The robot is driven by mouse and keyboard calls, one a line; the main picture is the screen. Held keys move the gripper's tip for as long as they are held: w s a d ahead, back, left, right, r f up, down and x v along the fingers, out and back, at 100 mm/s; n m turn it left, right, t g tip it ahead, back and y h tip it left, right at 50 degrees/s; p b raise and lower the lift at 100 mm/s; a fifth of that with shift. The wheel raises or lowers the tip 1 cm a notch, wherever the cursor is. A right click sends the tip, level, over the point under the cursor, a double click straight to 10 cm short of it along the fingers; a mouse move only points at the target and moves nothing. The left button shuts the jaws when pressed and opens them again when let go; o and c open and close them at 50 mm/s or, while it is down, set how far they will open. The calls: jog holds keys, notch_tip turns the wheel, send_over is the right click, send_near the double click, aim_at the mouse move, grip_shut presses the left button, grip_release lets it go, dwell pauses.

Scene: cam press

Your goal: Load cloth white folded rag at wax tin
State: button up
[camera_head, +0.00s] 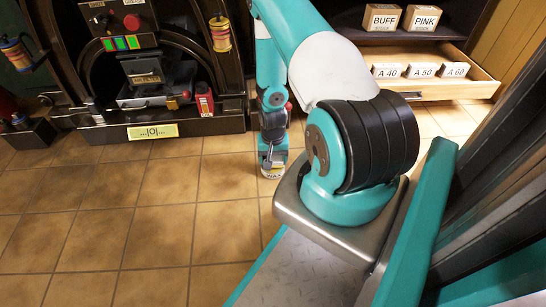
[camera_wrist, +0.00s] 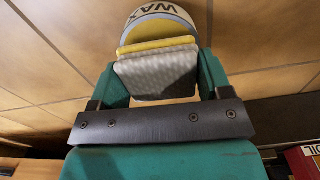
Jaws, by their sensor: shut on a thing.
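The white folded rag (camera_wrist: 158,75) is between the teal fingers of my gripper (camera_wrist: 160,85) in the wrist view. My gripper is shut on it. The wax tin (camera_wrist: 165,16), pale and marked WAX, is just beyond the rag's far edge. A yellow band (camera_wrist: 158,45) lies between the rag and the tin's rim; I cannot tell whether the rag touches it. In the head view my gripper (camera_head: 272,155) points down right above the wax tin (camera_head: 271,175), which is low at the tiled floor. The rag cannot be made out in the head view.
The dark press (camera_head: 145,75) stands at the left, with a red can (camera_head: 205,101) on its base. An open drawer (camera_head: 462,90) at the right holds blocks marked A 40, A 50 and A 60. BUFF and PINK boxes (camera_head: 402,18) sit above. Floor left of the tin is clear.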

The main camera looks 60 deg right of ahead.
jog(key=shift+r+p, duration=2.5)
jog(key=shift+r, duration=0.4)
